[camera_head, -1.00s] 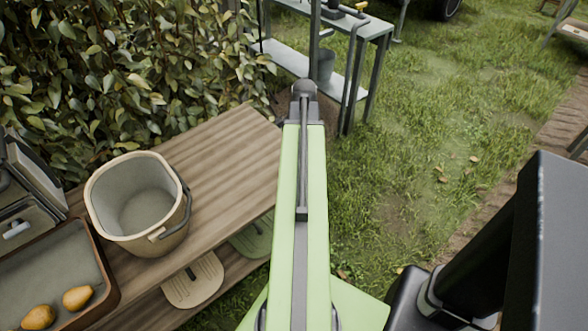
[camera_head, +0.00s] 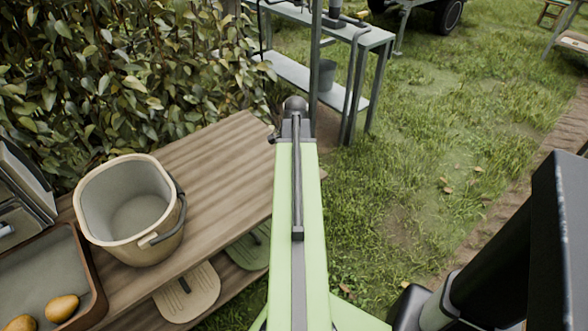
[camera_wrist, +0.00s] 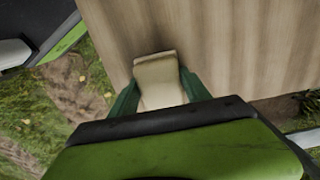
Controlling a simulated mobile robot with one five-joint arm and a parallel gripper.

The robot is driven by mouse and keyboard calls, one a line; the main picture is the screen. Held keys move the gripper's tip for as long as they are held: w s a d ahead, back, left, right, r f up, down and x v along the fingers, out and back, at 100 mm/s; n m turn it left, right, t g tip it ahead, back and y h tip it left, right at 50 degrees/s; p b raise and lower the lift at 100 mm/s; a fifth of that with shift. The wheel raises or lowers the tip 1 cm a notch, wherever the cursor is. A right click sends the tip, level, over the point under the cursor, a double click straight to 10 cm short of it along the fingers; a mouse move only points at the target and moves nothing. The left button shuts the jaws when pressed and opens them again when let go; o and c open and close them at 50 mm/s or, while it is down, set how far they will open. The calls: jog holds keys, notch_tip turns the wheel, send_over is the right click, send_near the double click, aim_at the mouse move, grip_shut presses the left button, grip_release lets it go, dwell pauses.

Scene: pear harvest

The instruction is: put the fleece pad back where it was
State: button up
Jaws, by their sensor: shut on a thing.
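In the wrist view, the cream fleece pad (camera_wrist: 158,76) stands out between the green fingers of my gripper (camera_wrist: 158,83). The fingers are shut on its two sides. Wood-grained planks, seemingly the wooden bench top (camera_wrist: 225,45), lie behind the pad; whether the pad touches them I cannot tell. In the head view, my arm reaches out past the right end of the bench top (camera_head: 225,150). My gripper and the pad are hidden there.
A cream bucket (camera_head: 125,205) stands on the bench, beside a brown-rimmed tray (camera_head: 97,285) with pears (camera_head: 62,308). Flat boards (camera_head: 188,292) lie on the lower shelf. A grey metal table (camera_head: 375,38) stands behind. A leafy hedge (camera_head: 120,70) backs the bench. Grass is open at right.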

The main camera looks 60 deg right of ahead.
jog(key=o, duration=1.2)
notch_tip(320, 180, up, 12)
jog(key=p, duration=1.2)
jog(key=shift+r+p, duration=0.2)
jog(key=shift+p, duration=0.1)
